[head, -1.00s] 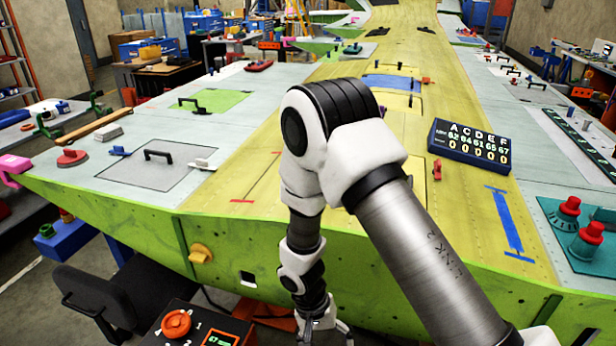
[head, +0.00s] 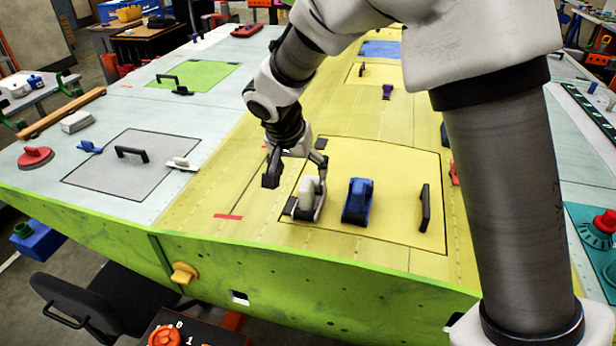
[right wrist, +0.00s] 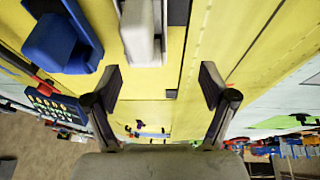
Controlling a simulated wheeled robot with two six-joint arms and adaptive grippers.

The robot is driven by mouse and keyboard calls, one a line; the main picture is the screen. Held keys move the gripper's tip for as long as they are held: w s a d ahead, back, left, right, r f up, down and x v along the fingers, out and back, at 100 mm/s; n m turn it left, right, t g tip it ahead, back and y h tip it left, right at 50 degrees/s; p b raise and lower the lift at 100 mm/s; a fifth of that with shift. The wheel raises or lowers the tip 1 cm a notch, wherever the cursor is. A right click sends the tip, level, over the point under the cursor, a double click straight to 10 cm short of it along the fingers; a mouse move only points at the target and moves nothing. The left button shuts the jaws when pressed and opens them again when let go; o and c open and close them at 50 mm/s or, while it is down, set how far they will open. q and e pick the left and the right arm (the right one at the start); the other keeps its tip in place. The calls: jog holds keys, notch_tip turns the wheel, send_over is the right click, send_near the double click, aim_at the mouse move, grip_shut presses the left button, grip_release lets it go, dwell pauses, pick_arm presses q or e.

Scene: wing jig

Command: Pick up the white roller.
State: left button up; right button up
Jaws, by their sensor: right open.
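The white roller (head: 307,197) stands on the yellow panel of the wing, left of a similar blue object (head: 357,202). In the right wrist view the white roller (right wrist: 143,32) is at the top, partly cut off by the frame edge. My right gripper (head: 294,172) is open and empty, low over the panel close to the white roller. In the right wrist view its two fingers (right wrist: 160,84) are spread wide, with the roller beyond their tips and left of the middle. Whether a finger touches it I cannot tell. My left gripper is out of view.
The blue object (right wrist: 62,42) stands close to the white roller. A black handle (head: 425,207) is at the panel's right. A grey panel with a black handle (head: 131,154) and a white-handled tool (head: 181,164) lie left. My right arm covers much of the right side.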

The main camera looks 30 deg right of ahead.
aim_at(306, 183)
jog(key=s, duration=0.1)
jog(key=s+f+p, duration=0.1)
jog(key=s, duration=0.1)
jog(key=shift+a+f, duration=0.15)
jog(key=shift+a, duration=0.2)
jog(key=shift+s+d+f+p, duration=0.15)
jog(key=shift+d+f+p, duration=0.2)
jog(key=shift+f+p, duration=0.3)
jog(key=f, duration=0.1)
jog(key=w+d+f, duration=0.2)
jog(key=shift+f, duration=0.15)
jog(key=shift+w+f, duration=0.15)
jog(key=shift+w, duration=0.05)
jog(key=shift+s+a, duration=0.1)
jog(key=shift+s+a+r, duration=0.4)
jog(key=shift+s+r, duration=0.05)
jog(key=shift+r, duration=0.05)
jog(key=c, duration=1.4)
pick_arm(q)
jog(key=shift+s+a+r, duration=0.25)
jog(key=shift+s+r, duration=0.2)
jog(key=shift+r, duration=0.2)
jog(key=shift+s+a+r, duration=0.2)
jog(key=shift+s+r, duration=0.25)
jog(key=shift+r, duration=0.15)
pick_arm(e)
jog(key=shift+d+f, duration=0.15)
